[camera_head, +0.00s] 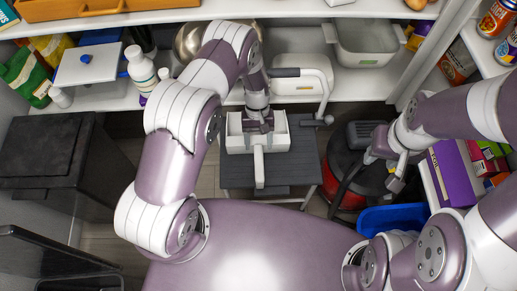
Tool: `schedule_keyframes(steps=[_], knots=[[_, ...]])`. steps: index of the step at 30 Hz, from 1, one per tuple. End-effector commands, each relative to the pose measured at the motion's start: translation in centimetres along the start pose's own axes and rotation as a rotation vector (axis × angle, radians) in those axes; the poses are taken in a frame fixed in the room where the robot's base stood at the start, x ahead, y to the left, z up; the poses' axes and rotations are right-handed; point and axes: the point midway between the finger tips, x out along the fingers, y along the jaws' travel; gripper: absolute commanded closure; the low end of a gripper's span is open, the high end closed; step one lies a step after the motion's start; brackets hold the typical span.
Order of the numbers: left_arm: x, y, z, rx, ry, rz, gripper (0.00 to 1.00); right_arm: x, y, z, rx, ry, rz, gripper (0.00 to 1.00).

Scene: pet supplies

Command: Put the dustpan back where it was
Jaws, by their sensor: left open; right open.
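A white dustpan (233,143) with a short handle toward me appears to rest on a dark grey stool-like surface (236,175) in the middle of the head view. My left gripper (259,127) is open and reaches down from above at the pan's middle. Its fingertips are small and partly hidden, so I cannot tell whether they touch the pan. My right gripper (383,168) is open and empty at the right, in front of the red and black round machine.
A red and black machine (353,165) stands right of the stool. A blue bin (393,218) is nearer me. A black bin (45,150) stands at left. Shelves behind hold bottles, a lidded white box (88,68) and a white tub (366,45). Shelves at right hold cans and boxes.

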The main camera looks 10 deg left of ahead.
Motion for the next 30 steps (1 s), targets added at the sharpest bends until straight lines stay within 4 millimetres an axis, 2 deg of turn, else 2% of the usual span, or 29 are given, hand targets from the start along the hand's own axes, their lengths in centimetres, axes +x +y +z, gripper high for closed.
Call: schedule_keyframes(steps=[1, 3, 6, 11, 13, 16, 18, 21, 25, 27, 30], knots=[[-1.7, 0.0, 0.0, 0.0, 0.003, 0.001, 0.38, -0.4, 0.0, -0.1, 0.0, 0.0, 0.0, 0.57], [-3.4, 0.0, 0.0, 0.0, 0.003, 0.001, 0.38, -0.6, 0.0, -0.1, 0.0, 0.0, 0.0, 0.57], [-5.5, 0.0, 0.0, -0.001, 0.0, 0.0, 0.38, -0.8, 0.0, -0.1, 0.0, 0.0, 0.0, 0.57], [-7.7, -0.2, 0.2, 0.004, 0.009, -0.001, 0.38, -0.9, 0.0, -0.1, 0.0, 0.0, 0.0, 0.57], [-10.3, -0.7, 1.0, 0.027, 0.053, 0.002, 0.38, -0.9, 0.0, -0.1, 0.0, 0.0, 0.0, 0.57], [-15.8, -2.7, 4.4, 0.093, 0.174, 0.0, 0.38, -0.9, 0.0, -0.1, 0.0, 0.0, 0.0, 0.57], [-19.0, -4.7, 7.8, 0.151, 0.269, -0.007, 0.38, -0.9, 0.0, -0.1, 0.0, 0.0, 0.0, 0.57], [-21.4, -7.2, 12.8, 0.224, 0.388, -0.021, 0.38, -0.9, 0.0, -0.1, 0.0, 0.0, 0.0, 0.57], [-21.9, -9.3, 17.0, 0.285, 0.481, -0.037, 0.38, -0.8, 0.0, -0.1, 0.0, 0.0, 0.0, 0.57], [-21.8, -9.7, 18.0, 0.301, 0.501, -0.042, 0.38, -0.8, 0.0, -0.1, 0.0, 0.0, 0.0, 0.57], [-21.7, -9.8, 18.3, 0.306, 0.506, -0.044, 0.38, -0.9, 0.0, -0.1, 0.0, 0.0, 0.0, 0.57]])
